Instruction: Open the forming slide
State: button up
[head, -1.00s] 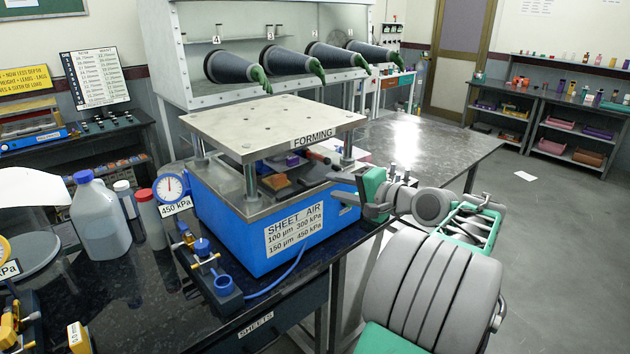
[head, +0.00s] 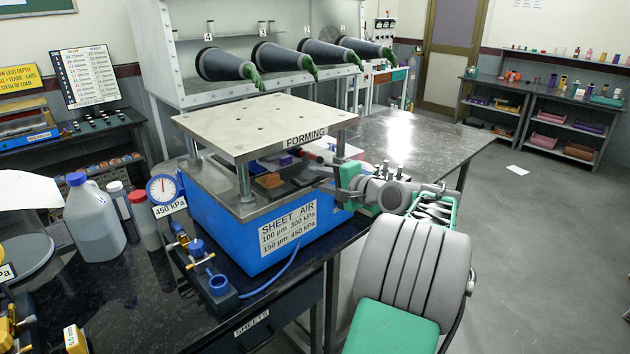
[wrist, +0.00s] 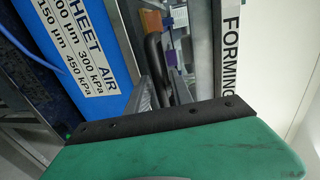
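The forming press (head: 262,225) stands on the dark bench. It has a blue base, metal posts and a flat top plate labelled FORMING (head: 262,125). The slide (head: 290,187) lies low between base and plate, mostly hidden by posts and plate. My gripper (head: 326,181) reaches in from the right at the press's front right side. In the wrist view a dark curved bar handle (wrist: 153,52) lies ahead of my gripper (wrist: 165,92). The fingers stand apart, with the handle's near end in line with the gap. I cannot tell whether they touch it.
A pressure gauge (head: 163,188), a valve block (head: 212,272) with a blue hose and capped bottles (head: 93,222) stand left of the press. A front right post (head: 340,146) is close to my gripper.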

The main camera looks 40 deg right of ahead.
grip_shut()
dwell(1.0)
